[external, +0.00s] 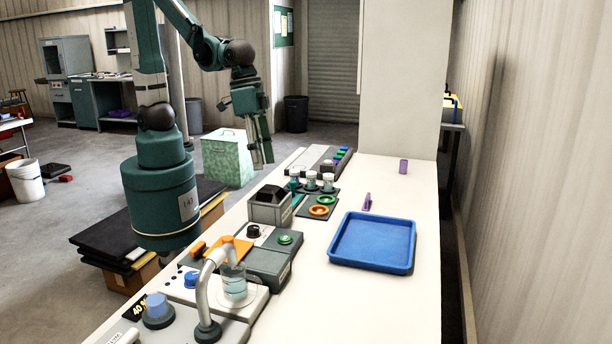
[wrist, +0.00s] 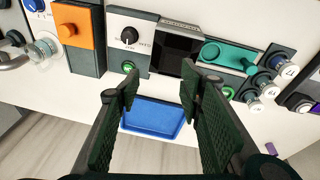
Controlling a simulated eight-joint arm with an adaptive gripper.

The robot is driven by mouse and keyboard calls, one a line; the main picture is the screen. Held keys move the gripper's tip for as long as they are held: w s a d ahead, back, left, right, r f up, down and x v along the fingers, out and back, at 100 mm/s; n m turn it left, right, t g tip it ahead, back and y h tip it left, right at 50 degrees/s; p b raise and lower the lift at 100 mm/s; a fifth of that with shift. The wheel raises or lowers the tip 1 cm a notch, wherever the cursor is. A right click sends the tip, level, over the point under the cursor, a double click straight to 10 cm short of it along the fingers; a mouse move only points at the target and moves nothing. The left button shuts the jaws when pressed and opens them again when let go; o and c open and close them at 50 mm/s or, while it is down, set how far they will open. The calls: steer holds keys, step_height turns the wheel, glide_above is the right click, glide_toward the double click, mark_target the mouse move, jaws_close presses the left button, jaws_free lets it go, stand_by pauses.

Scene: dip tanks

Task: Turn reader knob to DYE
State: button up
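The reader knob (external: 253,231) is black and sits on a pale panel beside a dark-topped box (external: 270,205). In the wrist view the knob (wrist: 129,36) is at the top, left of the dark screen (wrist: 180,42), with a green button (wrist: 130,67) below it. A small white mark shows on the knob, but the lettering around it is too small to read surely. My gripper (external: 262,160) is raised beyond the box, fingers pointing down. In the wrist view my gripper (wrist: 160,80) is open and empty, its fingers apart from the knob.
An orange block (wrist: 75,22) stands left of the knob panel. A curved metal spout (external: 207,290) and a glass beaker (external: 233,281) are at the near end. Several capped jars (external: 311,181) stand at the far side.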

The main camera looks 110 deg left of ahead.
steer(key=g+p, duration=0.2)
glide_toward(253, 227)
steer(key=shift+d+f+n, duration=0.3)
steer(key=shift+f+n, duration=0.15)
steer(key=shift+n, duration=0.05)
steer(key=shift+f, duration=0.1)
steer(key=shift+w+d+f+b, duration=0.1)
steer(key=shift+f+b, duration=0.35)
steer(key=shift+f, duration=3.35)
steer(key=shift+c, duration=0.2)
steer(key=c, duration=0.9)
